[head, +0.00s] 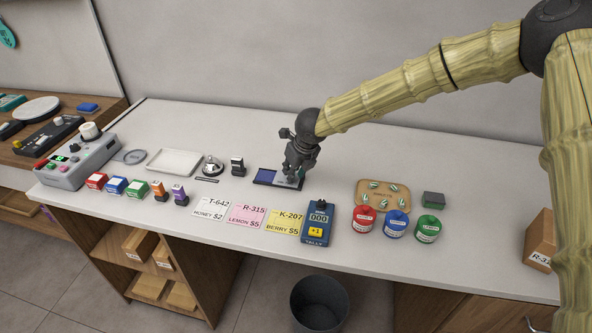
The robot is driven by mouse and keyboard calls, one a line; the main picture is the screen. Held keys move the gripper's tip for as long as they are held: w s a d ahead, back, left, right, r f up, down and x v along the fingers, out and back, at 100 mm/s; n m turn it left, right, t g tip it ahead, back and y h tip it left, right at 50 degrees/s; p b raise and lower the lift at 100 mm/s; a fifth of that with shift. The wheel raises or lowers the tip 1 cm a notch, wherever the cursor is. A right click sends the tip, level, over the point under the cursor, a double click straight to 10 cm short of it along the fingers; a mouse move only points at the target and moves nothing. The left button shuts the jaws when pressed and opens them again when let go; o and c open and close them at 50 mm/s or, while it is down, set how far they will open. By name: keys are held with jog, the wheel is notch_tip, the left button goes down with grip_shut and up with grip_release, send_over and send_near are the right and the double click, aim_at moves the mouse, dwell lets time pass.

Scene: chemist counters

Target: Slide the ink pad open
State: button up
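The ink pad (266,176) lies on the white counter, right of the middle of its back half. Its dark tray shows a blue-purple pad on the left. A grey lid-like part (286,184) covers the right side, so the pad is at least partly uncovered. My gripper (292,178) points down over the right part of the ink pad, at or just above the grey part. The fingers hide some of that part. I cannot tell whether they touch it or how far apart they are.
Left of the ink pad stand a small black stamp (237,166), a bell (211,166) and a white tray (174,162). In front lie price cards (248,215) and a blue tally counter (318,223). A wooden board (383,187) and colored tins (395,225) stand at right.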

jog(key=shift+o, duration=0.8)
jog(key=shift+d+f, duration=0.1)
jog(key=shift+f, duration=0.05)
jog(key=shift+s+r, duration=0.1)
jog(key=shift+r, duration=0.4)
jog(key=v, duration=1.1)
